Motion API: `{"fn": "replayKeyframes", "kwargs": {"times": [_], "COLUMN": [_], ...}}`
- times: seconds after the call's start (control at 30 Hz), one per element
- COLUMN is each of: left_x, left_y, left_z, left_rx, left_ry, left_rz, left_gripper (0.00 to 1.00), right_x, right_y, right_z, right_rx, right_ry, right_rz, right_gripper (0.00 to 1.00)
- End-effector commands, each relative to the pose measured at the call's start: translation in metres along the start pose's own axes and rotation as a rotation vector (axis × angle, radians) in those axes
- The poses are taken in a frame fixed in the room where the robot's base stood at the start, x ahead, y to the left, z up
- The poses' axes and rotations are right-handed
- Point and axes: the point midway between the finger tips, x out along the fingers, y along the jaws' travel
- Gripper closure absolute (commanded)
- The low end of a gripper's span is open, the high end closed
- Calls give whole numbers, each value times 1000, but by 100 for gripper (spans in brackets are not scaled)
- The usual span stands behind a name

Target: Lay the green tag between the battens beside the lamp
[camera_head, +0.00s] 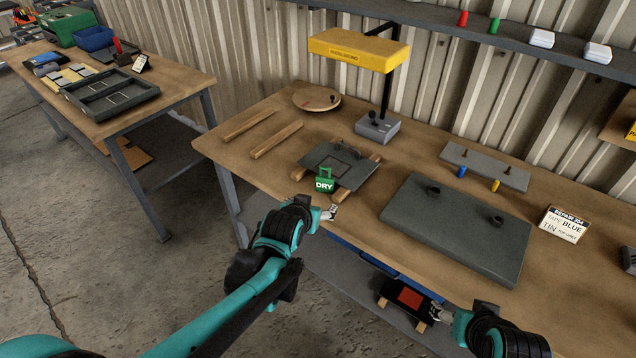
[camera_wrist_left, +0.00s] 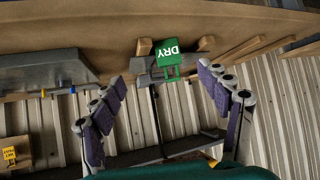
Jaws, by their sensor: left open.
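The green tag (camera_head: 324,182), marked DRY, stands at the front edge of a dark grey plate (camera_head: 356,172), which rests across two wooden battens (camera_head: 300,201). Two bare battens (camera_head: 248,125) (camera_head: 276,140) lie apart on the bench to the left, with clear wood between them. The yellow-headed lamp (camera_head: 352,50) stands behind the plate on a grey base (camera_head: 378,129). My left gripper (camera_head: 329,214) is open and empty in front of the tag. In the left wrist view the tag (camera_wrist_left: 168,58) shows between its spread fingers, apart from them. My right gripper (camera_head: 440,315) is low at the bench front; its jaw state is unclear.
A large grey panel (camera_head: 455,225) with two dark knobs lies right of the plate. A round wooden disc (camera_head: 314,98) lies behind the bare battens. A sign (camera_head: 564,224) stands at right. A black box with a red top (camera_head: 409,298) sits below the bench edge.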

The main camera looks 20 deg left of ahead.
Motion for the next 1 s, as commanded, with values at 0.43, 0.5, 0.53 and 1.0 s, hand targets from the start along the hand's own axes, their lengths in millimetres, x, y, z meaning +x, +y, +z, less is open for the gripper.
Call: {"fn": "replayKeyframes", "kwargs": {"times": [0.43,0.5,0.53,1.0], "left_x": [113,119,121,174], "left_y": [-4,-5,-5,-13], "left_z": [-26,-26,-26,-40], "left_rx": [-10,-10,-10,-12], "left_ry": [237,246,248,249], "left_rz": [-9,-10,-10,-10], "left_gripper": [24,24,24,24], "right_x": [-4,-4,-3,16], "right_y": [0,0,0,0], "right_z": [-3,-2,-2,11], "right_rx": [0,0,0,0], "right_ry": [0,0,0,0], "right_rz": [0,0,0,0], "right_gripper": [29,29,29,29]}}
